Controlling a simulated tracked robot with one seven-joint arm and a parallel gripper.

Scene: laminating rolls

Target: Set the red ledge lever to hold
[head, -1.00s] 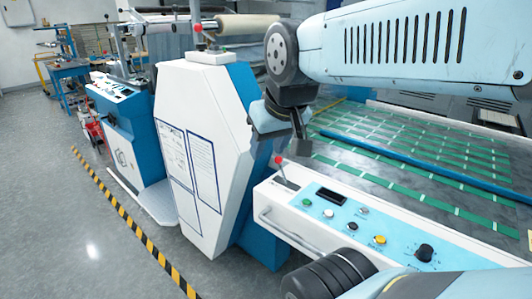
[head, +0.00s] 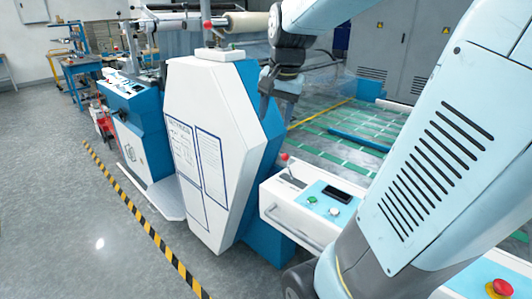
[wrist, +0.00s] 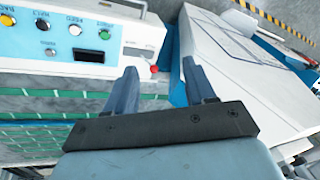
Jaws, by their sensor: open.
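The red lever (head: 284,157) has a round red knob on a thin stem, at the left end of the white control ledge (head: 273,209). In the wrist view its red knob (wrist: 154,69) shows between the fingertips, nearer the left finger; its stem is hard to make out there. My gripper (head: 276,112) is open and empty, pointing down above and slightly behind the lever in the head view. In the wrist view the two fingers (wrist: 159,66) are spread apart. I see no contact with the knob.
A tall white cabinet (head: 205,150) stands just left of the lever. The ledge carries a display (head: 337,194) and several buttons. A red emergency stop (head: 502,287) is at lower right. A green-striped bed lies behind. My arm hides much of the ledge's right side.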

